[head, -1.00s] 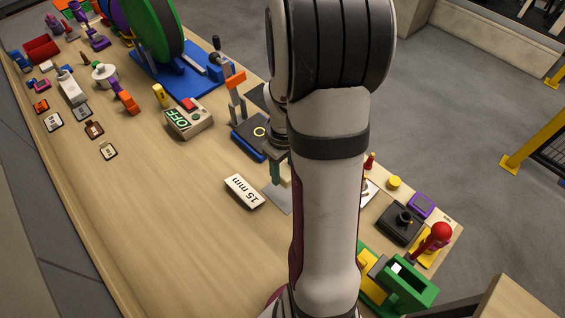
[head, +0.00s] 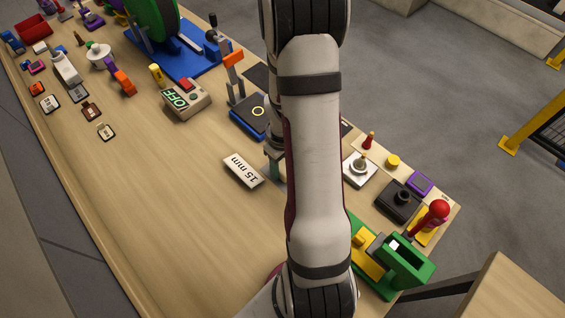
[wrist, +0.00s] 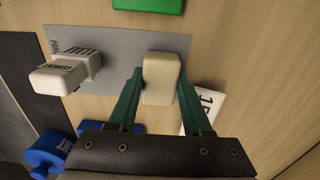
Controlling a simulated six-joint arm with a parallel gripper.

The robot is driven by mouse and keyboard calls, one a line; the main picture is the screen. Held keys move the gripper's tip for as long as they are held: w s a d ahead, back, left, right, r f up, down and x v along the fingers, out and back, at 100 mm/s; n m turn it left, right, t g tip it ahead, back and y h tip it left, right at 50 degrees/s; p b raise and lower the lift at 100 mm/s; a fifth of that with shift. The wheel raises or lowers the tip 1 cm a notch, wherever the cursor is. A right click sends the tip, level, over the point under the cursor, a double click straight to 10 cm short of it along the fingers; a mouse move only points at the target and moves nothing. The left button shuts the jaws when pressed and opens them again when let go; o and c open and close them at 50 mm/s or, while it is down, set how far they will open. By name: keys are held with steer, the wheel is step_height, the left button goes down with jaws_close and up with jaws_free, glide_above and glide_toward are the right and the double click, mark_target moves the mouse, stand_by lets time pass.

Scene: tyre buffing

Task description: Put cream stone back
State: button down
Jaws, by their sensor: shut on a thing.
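The cream stone (wrist: 161,78) is a pale rounded block between the two green fingers of my gripper (wrist: 155,88) in the wrist view. The gripper is shut on it. The stone overlaps the right end of a grey mat (wrist: 120,48); I cannot tell whether it touches the mat. The stone is hidden by the arm there.
A white ribbed block (wrist: 66,71) stands on the mat's left part. The 15 mm plate (head: 243,170) lies left of my gripper. A blue-and-black pad (head: 249,116) is behind it. The green fixture (head: 405,262) is at front right. The bench's left front is clear.

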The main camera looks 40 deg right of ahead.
steer(key=shift+f, duration=0.35)
steer(key=c, duration=0.7)
jaws_free()
steer(key=shift+o, duration=0.2)
steer(key=o, duration=0.6)
steer(key=shift+c, duration=0.2)
steer(key=shift+r, duration=4)
